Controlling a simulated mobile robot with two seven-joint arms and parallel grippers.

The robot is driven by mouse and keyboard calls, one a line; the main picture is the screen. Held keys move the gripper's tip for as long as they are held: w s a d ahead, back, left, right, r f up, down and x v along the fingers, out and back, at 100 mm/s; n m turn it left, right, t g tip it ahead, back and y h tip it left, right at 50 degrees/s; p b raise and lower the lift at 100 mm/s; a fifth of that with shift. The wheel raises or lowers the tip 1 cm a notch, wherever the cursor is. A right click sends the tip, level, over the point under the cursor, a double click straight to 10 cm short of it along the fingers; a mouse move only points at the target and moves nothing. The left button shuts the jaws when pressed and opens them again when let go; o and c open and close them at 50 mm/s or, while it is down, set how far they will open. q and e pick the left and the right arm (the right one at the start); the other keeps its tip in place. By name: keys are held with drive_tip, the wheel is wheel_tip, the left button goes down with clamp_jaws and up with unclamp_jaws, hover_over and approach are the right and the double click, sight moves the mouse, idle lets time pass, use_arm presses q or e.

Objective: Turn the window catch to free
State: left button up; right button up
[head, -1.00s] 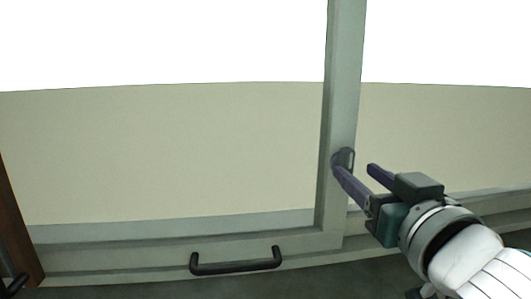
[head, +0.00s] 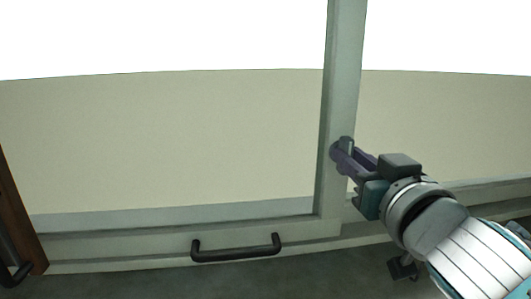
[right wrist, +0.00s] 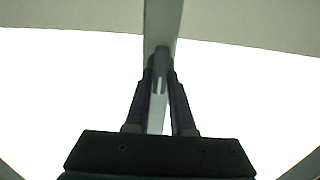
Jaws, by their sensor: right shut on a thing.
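The window catch (head: 347,143) is a small grey piece on the pale upright of the window frame (head: 343,75). My right gripper (head: 346,154) is shut on the catch, its purple fingers at the upright. The fingers cover most of the catch in the head view. In the right wrist view the two dark fingers of the right gripper (right wrist: 161,75) stand either side of the catch (right wrist: 161,56), in front of the upright (right wrist: 161,20). My left gripper is not in view.
A black bar handle (head: 236,250) is on the bottom rail of the window (head: 130,244). A brown wooden panel (head: 16,215) with a dark handle (head: 14,276) stands at the left edge. Dark floor shows along the bottom.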

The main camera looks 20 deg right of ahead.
clamp_jaws()
drive_tip(key=shift+n, duration=0.3)
drive_tip(key=n, duration=1.1)
drive_tip(key=n+b, duration=0.1)
drive_tip(key=n, duration=0.5)
drive_tip(key=shift+w+a+f, duration=0.1)
drive_tip(key=shift+a+f, duration=0.15)
drive_tip(key=shift+a, duration=0.05)
drive_tip(key=shift+n, duration=0.4)
drive_tip(key=o, duration=0.8)
unclamp_jaws()
